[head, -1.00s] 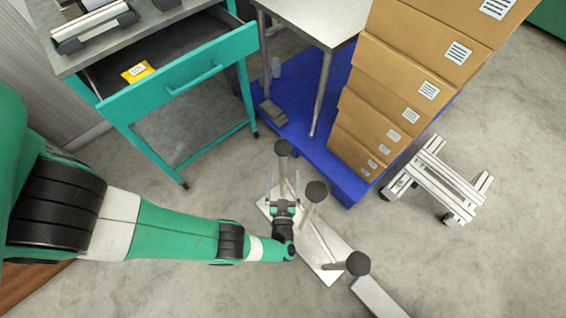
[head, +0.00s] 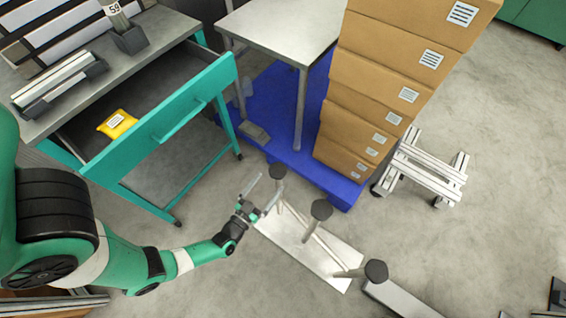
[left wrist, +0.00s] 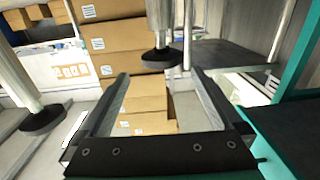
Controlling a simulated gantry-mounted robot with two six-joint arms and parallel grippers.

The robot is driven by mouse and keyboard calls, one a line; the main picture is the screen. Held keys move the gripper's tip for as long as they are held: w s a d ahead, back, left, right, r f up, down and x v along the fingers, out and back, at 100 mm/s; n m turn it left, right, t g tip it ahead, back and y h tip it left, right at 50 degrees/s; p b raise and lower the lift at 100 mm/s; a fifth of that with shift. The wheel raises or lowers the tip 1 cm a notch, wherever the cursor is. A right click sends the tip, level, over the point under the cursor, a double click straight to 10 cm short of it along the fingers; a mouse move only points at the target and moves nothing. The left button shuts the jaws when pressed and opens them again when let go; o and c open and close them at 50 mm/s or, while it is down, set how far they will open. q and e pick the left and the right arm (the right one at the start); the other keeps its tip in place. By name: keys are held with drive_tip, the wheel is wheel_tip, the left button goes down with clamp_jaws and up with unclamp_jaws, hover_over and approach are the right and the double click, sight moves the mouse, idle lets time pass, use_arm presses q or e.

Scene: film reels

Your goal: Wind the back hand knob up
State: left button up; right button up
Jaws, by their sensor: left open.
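Three posts with dark round knobs stand on a pale base plate (head: 325,262) in the head view. The back hand knob (head: 277,171) is the farthest, with the middle knob (head: 321,210) and front knob (head: 376,271) nearer. My left gripper (head: 262,189) is open and empty, just left of and near the back knob's post. In the left wrist view, which appears upside down, a knob (left wrist: 162,58) shows between and beyond the open fingertips, apparently the back one. Another knob (left wrist: 42,120) shows at the left. I see no contact. My right gripper is not in view.
A teal workbench (head: 165,130) with an open drawer holding a yellow packet (head: 117,124) stands left. Stacked cartons (head: 375,90) stand on a blue pallet (head: 262,118) behind the posts. A metal frame (head: 428,170) is at right.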

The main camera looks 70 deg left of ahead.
sight(282, 164)
use_arm(q)
drive_tip(key=b+x, duration=0.3)
drive_tip(key=x, duration=0.7)
drive_tip(key=shift+a, duration=0.3)
drive_tip(key=shift+c, duration=0.2)
drive_tip(key=c, duration=1.2)
drive_tip(key=shift+o, duration=0.2)
